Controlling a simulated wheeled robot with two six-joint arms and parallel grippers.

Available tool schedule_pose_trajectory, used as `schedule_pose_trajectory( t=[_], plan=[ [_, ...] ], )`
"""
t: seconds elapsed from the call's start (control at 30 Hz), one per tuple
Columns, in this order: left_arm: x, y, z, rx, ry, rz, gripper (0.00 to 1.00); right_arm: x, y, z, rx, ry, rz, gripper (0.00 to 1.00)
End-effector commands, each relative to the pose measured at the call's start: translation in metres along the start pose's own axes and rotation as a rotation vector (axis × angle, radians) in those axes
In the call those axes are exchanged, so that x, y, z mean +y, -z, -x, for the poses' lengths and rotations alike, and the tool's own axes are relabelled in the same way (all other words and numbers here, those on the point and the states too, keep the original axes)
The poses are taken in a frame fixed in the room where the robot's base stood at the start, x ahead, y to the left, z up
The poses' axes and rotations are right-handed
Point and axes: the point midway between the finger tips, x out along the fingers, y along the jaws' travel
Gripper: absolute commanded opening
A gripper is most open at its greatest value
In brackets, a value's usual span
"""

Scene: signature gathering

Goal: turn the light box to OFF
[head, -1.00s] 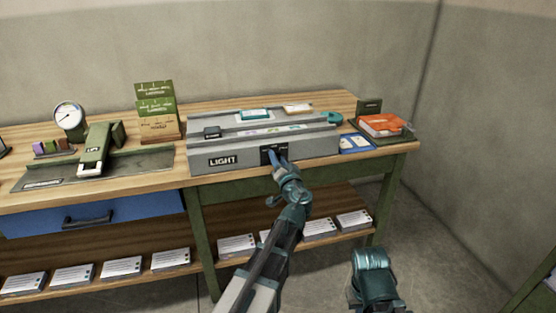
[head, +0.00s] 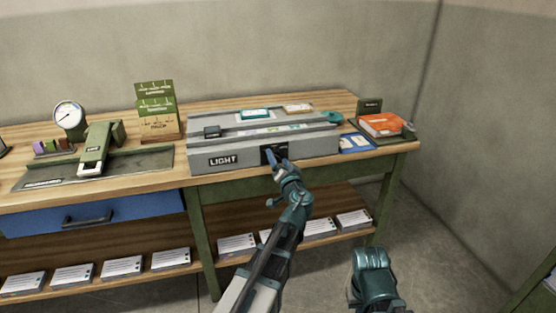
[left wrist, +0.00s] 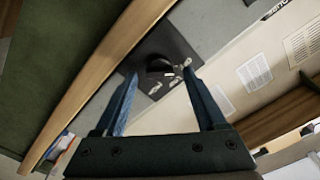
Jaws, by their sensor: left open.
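The grey light box (head: 235,159) stands on the workbench with a "LIGHT" label on its front. A black switch plate (head: 267,153) sits to the right of that label, partly hidden by my left gripper (head: 277,158). In the left wrist view the black plate (left wrist: 168,48) carries a round dark knob (left wrist: 161,66) with a pale mark and light lettering beside it. My left gripper (left wrist: 160,90) is open, its two blue fingers apart on either side of the knob in that view. I cannot tell whether they touch it. Part of my right arm shows at the lower right; its gripper is not visible.
An orange book (head: 381,124) and blue-edged cards (head: 356,142) lie right of the box. A green stapler-like press (head: 97,148), a dial gauge (head: 69,116) and a leaflet stand (head: 157,125) are left. The bench's front edge (head: 300,166) runs below the box.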

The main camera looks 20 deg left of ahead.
Motion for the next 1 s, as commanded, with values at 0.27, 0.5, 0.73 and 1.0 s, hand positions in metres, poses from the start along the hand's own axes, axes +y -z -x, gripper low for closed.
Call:
schedule_pose_trajectory(
  t=[0.27,0.5,0.73,1.0],
  plan=[
    [-0.002,-0.002,0.059,0.002,-0.003,0.0,0.73,0.0,0.0,0.0,0.0,0.0,0.0,0.0],
    [-0.001,-0.001,0.105,0.001,-0.002,0.001,0.73,0.0,0.0,0.0,0.0,0.0,0.0,0.0],
    [0.0,-0.001,0.128,0.001,-0.002,0.001,0.73,0.0,0.0,0.0,0.0,0.0,0.0,0.0],
    [0.0,-0.001,0.132,-0.001,0.0,0.001,0.73,0.0,0.0,0.0,0.0,0.0,0.0,0.0]
  ],
)
